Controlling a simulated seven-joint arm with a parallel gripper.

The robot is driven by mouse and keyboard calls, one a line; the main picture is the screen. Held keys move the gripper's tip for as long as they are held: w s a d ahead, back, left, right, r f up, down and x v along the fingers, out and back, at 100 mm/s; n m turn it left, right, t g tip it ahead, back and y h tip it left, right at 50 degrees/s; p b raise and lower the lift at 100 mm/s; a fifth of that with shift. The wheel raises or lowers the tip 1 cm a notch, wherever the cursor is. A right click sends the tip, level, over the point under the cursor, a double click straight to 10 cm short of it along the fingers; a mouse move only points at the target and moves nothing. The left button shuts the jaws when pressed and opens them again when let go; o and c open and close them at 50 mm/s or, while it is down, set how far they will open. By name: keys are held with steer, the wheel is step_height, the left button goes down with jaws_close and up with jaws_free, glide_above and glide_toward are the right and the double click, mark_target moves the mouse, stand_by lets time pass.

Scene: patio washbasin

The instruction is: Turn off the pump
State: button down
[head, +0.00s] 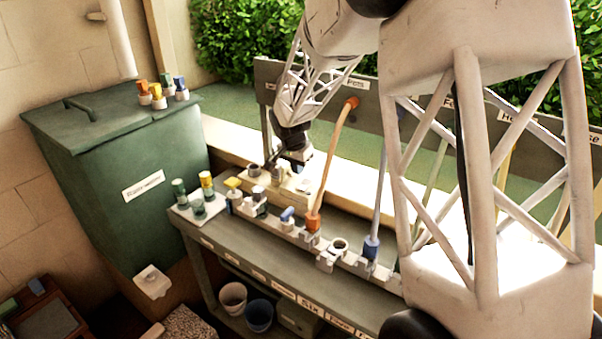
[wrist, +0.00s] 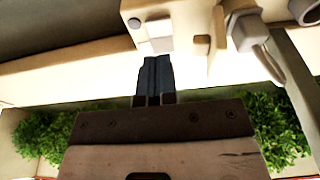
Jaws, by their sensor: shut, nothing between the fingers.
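A cream block (head: 293,196), which may be the pump, sits on the back of the bench under my gripper. In the wrist view a cream housing (wrist: 190,60) carries a small pale square piece (wrist: 158,28) that looks like a switch or button; its on or off position cannot be told. My gripper (head: 271,162) reaches down over the block from behind. In the wrist view my gripper (wrist: 155,61) has its dark fingers together and empty, with the tips just short of the square piece. Contact cannot be told.
A pale lever-like fitting (wrist: 250,35) stands right of the fingers in the wrist view. The bench (head: 235,250) holds colored connectors, an orange hose (head: 333,150) and a blue-ended hose (head: 371,245). A green rainwater tank (head: 120,160) stands left, with two buckets (head: 233,298) below the bench.

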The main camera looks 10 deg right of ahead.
steer(key=shift+s+a+r, duration=0.2)
steer(key=shift+a+r, duration=0.05)
steer(key=shift+r, duration=0.3)
steer(key=shift+s+a+r, duration=0.2)
steer(key=shift+s+r, duration=0.05)
steer(key=shift+r, duration=0.25)
steer(key=shift+s+a+r, duration=0.2)
steer(key=shift+a+r, duration=0.05)
steer(key=shift+r, duration=0.3)
steer(key=s+d+r+n, duration=0.2)
steer(key=s+r, duration=0.4)
steer(key=s, duration=0.5)
steer(key=s+d+r+n, duration=0.15)
steer(key=s+r, duration=0.35)
steer(key=s, duration=0.6)
steer(key=s+n+t+y, duration=0.1)
steer(key=s+n, duration=0.4)
steer(key=s, duration=1.8)
steer(key=shift+s+f+y, duration=0.15)
steer(key=shift+s+y, duration=0.1)
steer(key=shift+y, duration=0.05)
